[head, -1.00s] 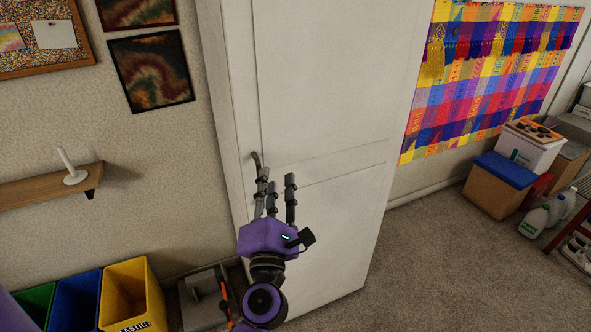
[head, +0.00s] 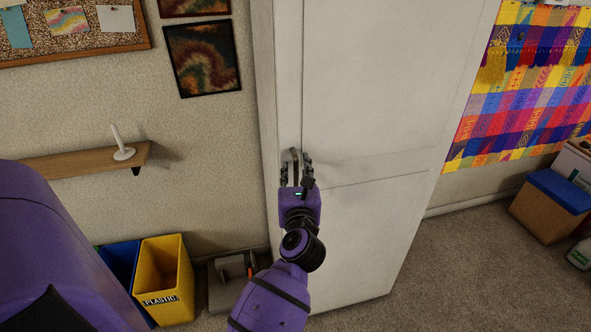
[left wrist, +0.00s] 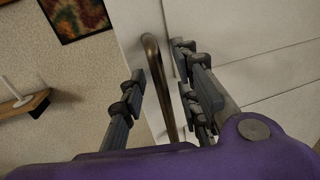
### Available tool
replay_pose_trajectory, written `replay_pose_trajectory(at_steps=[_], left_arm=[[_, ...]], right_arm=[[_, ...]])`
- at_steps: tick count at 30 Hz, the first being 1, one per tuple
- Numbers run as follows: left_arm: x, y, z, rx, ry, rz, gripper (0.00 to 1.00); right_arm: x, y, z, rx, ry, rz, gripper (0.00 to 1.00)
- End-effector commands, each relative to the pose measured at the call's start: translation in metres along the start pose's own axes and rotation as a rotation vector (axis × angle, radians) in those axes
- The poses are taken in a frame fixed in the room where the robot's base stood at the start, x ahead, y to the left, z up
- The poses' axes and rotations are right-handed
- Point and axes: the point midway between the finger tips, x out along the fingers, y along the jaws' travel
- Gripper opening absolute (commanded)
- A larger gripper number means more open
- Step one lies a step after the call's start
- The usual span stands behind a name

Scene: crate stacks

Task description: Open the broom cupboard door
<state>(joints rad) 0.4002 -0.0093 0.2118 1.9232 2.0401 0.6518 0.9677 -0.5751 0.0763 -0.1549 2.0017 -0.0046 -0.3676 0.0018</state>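The white broom cupboard door (head: 375,95) stands in the middle of the head view and looks shut. Its dark metal bar handle (head: 294,160) is upright near the door's left edge. My left gripper (head: 298,172) is at the handle, its fingers pointing at the door. In the left wrist view the handle (left wrist: 154,70) runs between the fingers of the open left gripper (left wrist: 155,90). A gap shows on the handle's left side; the right-hand fingers are closer to it. The handle's lower end is hidden behind the purple palm. My right gripper is not in view.
A wooden shelf (head: 75,164) with a white candle holder (head: 123,152) is on the left wall. A yellow bin (head: 165,280) and a grey box (head: 228,285) stand on the floor left of the door. Carpet (head: 450,270) right of the door is clear.

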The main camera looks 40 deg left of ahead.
Motion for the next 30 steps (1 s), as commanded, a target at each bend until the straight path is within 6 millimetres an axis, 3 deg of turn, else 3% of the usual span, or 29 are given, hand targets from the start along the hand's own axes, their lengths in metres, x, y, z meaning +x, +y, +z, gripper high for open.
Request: replay_pose_trajectory(at_steps=[9, 16, 30], left_arm=[[0.0033, 0.0002, 0.0000, 0.000, 0.000, 0.000, 0.28], [0.0031, 0.0000, -0.0001, 0.001, 0.000, 0.000, 0.00], [0.0025, 0.0000, -0.0002, 0.000, 0.000, -0.001, 0.00]], right_arm=[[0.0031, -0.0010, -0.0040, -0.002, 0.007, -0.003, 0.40], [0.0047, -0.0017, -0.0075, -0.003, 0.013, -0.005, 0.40], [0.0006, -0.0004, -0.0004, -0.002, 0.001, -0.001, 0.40]])
